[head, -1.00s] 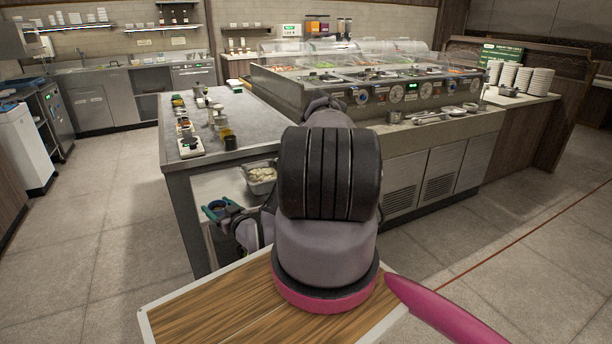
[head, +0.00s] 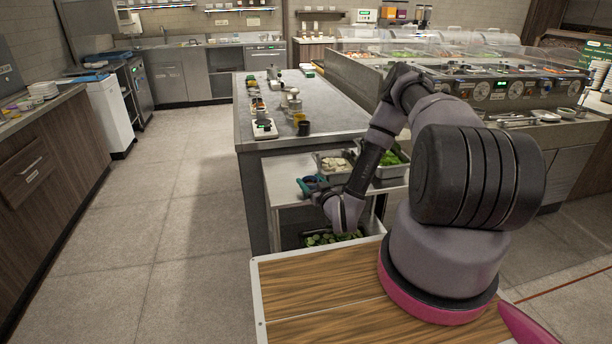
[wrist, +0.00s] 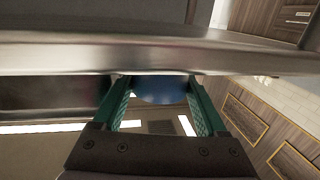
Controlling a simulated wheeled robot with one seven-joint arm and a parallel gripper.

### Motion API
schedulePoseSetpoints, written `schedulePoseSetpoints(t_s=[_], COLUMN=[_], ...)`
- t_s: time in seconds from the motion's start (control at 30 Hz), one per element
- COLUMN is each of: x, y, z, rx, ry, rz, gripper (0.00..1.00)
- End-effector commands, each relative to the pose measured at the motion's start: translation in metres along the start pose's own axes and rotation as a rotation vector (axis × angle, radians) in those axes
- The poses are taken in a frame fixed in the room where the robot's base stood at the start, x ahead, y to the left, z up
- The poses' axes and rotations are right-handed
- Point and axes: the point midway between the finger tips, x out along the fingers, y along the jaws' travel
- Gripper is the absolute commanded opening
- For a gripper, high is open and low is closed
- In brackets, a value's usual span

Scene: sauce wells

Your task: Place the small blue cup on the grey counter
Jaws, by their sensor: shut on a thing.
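A metal edge (wrist: 150,58) crosses in front of the fingertips and hides part of the cup. In the head view I cannot clearly make out the cup.
Open floor lies to the left.

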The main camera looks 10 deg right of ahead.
Motion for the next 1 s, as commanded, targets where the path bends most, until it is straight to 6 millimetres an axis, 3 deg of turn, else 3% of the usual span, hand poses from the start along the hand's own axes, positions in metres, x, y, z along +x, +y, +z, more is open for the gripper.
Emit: schedulePoseSetpoints(t_s=[0.27,0.47,0.87,0.9,1.0], x=[0.023,0.052,0.051,0.051,0.051], y=[0.0,-0.001,0.001,0.001,0.001], z=[-0.002,-0.003,0.003,0.002,0.002], rx=[-0.002,-0.002,0.0,0.0,0.0], ry=[0.002,0.002,0.0,0.0,0.0], rz=[-0.001,-0.002,0.001,0.001,0.001], gripper=[0.1,0.1,0.1,0.87,0.87])
